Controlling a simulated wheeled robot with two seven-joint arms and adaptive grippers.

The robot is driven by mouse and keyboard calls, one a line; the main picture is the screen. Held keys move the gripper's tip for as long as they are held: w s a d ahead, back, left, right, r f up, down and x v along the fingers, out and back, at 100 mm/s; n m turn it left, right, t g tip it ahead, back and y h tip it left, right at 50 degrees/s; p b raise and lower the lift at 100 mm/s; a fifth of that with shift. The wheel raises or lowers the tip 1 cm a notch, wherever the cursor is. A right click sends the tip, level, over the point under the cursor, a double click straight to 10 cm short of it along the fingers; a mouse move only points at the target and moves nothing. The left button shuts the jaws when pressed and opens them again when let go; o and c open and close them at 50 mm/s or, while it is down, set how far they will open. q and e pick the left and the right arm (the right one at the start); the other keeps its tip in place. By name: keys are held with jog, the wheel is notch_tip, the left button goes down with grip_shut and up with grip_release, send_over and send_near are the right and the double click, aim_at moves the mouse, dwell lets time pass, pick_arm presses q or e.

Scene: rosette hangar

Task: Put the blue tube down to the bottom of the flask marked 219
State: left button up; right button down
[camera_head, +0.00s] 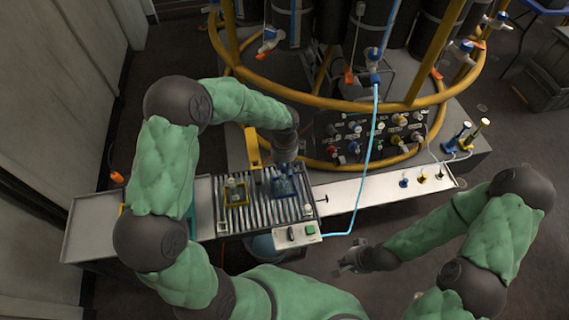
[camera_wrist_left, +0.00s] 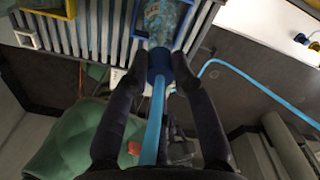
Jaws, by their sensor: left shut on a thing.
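My left gripper (camera_head: 287,166) points down over the flask (camera_head: 284,187) in the blue frame. In the left wrist view its fingertips (camera_wrist_left: 159,79) are shut around a dark blue piece on the light blue tube (camera_wrist_left: 153,128). The tube's held end meets the mouth of the clear flask (camera_wrist_left: 162,18); how deep it reaches inside cannot be seen. A second flask (camera_head: 232,183) stands in a yellow frame to the left. I cannot read a number on either flask. My right gripper (camera_head: 353,262) is apart from these things at lower centre; its jaw state is unclear.
Both flasks stand on a ribbed rack (camera_head: 263,214) with a switch box (camera_head: 297,236) at its front corner. A light blue hose (camera_head: 366,160) hangs in front of the yellow-ringed frame. A white shelf (camera_head: 350,196) with small coloured fittings extends right.

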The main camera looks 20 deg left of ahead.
pick_arm(q)
jog(key=shift+f, duration=0.35)
dwell(0.4)
jog(key=o, duration=1)
jog(key=shift+c, duration=0.2)
jog(key=shift+o, duration=0.3)
jog(key=o, duration=0.5)
jog(key=shift+r+p, duration=2.55)
jog(key=shift+r, duration=0.5)
